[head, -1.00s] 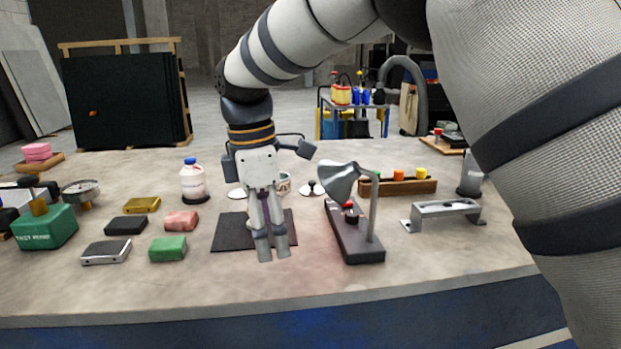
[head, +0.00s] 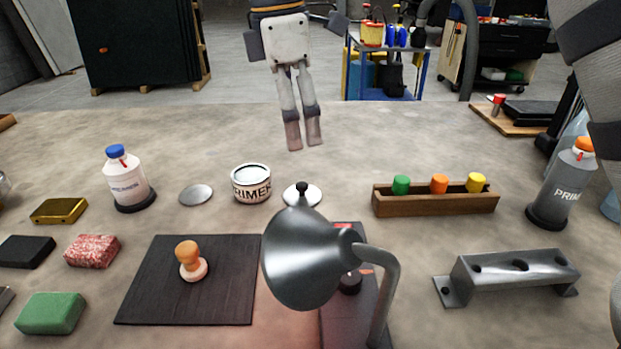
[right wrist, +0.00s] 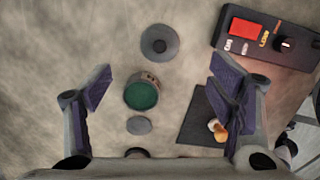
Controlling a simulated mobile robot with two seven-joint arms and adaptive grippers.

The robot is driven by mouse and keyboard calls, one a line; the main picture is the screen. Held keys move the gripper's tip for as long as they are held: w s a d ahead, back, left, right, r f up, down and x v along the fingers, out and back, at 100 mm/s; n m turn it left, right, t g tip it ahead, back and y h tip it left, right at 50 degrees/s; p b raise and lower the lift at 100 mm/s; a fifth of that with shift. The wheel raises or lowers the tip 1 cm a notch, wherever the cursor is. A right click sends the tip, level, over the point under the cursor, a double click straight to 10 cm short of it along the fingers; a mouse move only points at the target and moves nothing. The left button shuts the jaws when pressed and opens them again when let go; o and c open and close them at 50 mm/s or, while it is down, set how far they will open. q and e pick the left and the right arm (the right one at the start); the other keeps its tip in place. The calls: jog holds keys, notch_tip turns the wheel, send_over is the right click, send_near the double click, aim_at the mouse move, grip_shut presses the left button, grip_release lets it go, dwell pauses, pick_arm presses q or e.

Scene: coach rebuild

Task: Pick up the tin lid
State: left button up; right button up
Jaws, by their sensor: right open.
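A round pale lid with a black knob (head: 302,195) lies on the bench just right of the white primer tin (head: 251,185); it looks like the tin lid. A plain flat grey disc (head: 195,195) lies left of the tin. In the right wrist view the knobbed lid (right wrist: 160,43) is at the top, the open tin with green inside (right wrist: 141,93) below it, and the flat disc (right wrist: 139,125) lower. My right gripper (head: 304,139) hangs above the bench beyond the tin, open and empty; its spread fingers (right wrist: 160,82) flank the view of lid and tin. My left gripper is not in view.
A lamp (head: 310,265) stands in front of the lid. A wooden-handled stamp (head: 191,262) stands on a dark mat (head: 150,305). A white bottle (head: 126,180) is left; a wooden rack (head: 435,202) and metal bracket (head: 515,275) are right. The bench behind the tin is clear.

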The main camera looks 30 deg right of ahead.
aim_at(301, 185)
jog(key=f, duration=1.1)
jog(key=shift+d+f, duration=0.25)
jog(key=shift+s, duration=0.1)
jog(key=c, duration=1.6)
jog(key=shift+f, duration=0.1)
jog(key=shift+c, duration=0.6)
